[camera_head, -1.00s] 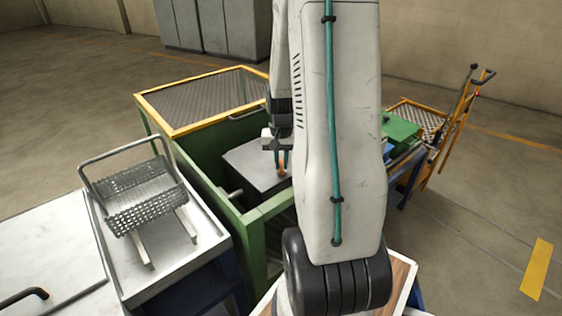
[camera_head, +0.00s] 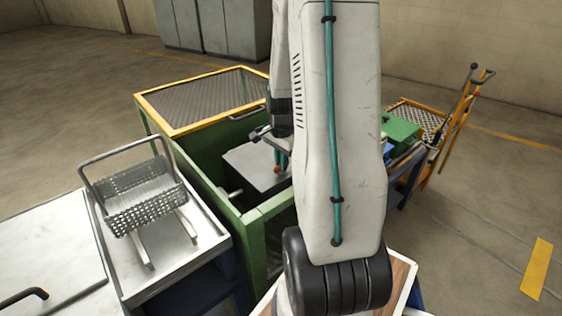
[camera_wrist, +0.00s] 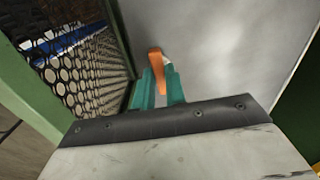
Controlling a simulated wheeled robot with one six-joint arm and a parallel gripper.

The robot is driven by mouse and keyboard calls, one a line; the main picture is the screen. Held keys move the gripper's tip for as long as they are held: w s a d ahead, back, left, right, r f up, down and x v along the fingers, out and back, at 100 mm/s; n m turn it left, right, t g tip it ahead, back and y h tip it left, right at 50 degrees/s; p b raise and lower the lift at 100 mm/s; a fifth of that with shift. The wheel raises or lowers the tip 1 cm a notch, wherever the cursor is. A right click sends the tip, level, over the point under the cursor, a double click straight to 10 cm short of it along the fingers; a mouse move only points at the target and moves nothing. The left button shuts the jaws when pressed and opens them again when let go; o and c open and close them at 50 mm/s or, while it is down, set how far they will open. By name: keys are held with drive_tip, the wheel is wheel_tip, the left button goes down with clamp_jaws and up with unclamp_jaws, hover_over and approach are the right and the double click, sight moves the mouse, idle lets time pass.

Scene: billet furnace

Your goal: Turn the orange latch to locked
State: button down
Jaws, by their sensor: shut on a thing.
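The orange latch (camera_wrist: 156,62) sits on the grey panel (camera_wrist: 215,45) in the wrist view. My gripper (camera_wrist: 162,80) has teal fingers, one on each side of the latch, and is shut on it. The latch shows as a narrow bar, slightly tilted, with a small pale part beside its upper end. In the head view my gripper (camera_head: 281,160) reaches down to the latch (camera_head: 277,169) at the right part of the grey box top (camera_head: 250,163). My arm hides part of this area.
A green frame with a yellow-edged mesh lid (camera_head: 205,98) surrounds the grey box. A metal basket (camera_head: 145,205) stands on a tray table at left. A green block (camera_head: 402,130) and an orange trolley (camera_head: 455,125) are at right. Perforated mesh (camera_wrist: 85,70) is close left of my fingers.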

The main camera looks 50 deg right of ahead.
drive_tip(key=shift+m, duration=0.4)
drive_tip(key=c, duration=1.4)
unclamp_jaws()
drive_tip(key=shift+c, duration=0.2)
wheel_tip(320, 180, up, 8)
drive_tip(key=shift+f, duration=0.1)
